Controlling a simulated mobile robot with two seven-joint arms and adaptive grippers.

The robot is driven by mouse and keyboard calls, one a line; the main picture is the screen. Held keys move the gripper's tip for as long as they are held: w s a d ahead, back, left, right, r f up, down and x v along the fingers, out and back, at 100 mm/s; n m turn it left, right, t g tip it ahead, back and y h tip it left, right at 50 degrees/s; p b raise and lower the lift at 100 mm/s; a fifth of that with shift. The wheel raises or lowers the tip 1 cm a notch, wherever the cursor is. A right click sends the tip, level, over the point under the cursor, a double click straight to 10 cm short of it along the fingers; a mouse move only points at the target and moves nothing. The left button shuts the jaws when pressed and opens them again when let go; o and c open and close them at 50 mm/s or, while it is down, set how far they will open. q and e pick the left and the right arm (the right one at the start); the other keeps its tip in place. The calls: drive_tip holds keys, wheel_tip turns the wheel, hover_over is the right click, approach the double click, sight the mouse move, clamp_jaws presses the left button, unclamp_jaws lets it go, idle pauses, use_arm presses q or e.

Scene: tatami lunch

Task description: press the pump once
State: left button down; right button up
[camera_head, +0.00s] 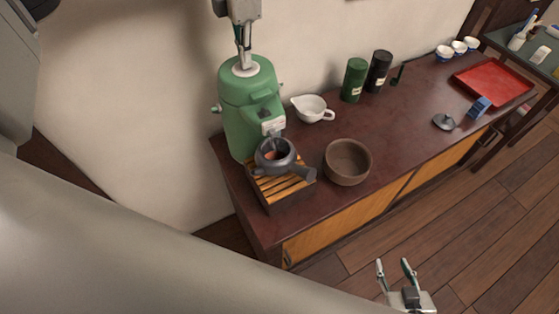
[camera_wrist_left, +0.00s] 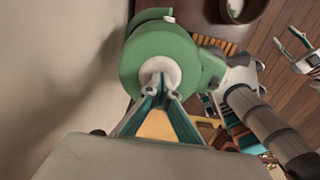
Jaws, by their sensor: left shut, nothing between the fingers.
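A green pump dispenser (camera_head: 250,110) stands at the left end of the dark counter, with a pale round pump top (camera_head: 238,71). The pale top also shows in the left wrist view (camera_wrist_left: 172,68). My left gripper (camera_head: 243,66) points down at this top with its fingers shut and empty. The fingertips are at or just over the top; I cannot tell whether they press it. A dark grey teapot (camera_head: 268,160) without its lid stands under the spout, with something orange-brown inside. My right gripper (camera_head: 394,264) is open and empty over the floor in front of the counter.
The teapot stands on a slatted wooden tray (camera_head: 270,192). A brown bowl (camera_head: 347,163), a white pitcher (camera_head: 309,108), green and black canisters (camera_head: 354,82), a dark lid (camera_head: 444,122) and a red tray (camera_head: 492,84) stand on the counter (camera_head: 410,125). The wall is close behind.

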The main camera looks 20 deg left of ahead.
use_arm(q)
drive_tip(key=shift+r+p, duration=1)
drive_tip(key=shift+p, duration=0.15)
drive_tip(key=shift+r, duration=0.85)
wheel_tip(320, 180, up, 6)
idle(0.6)
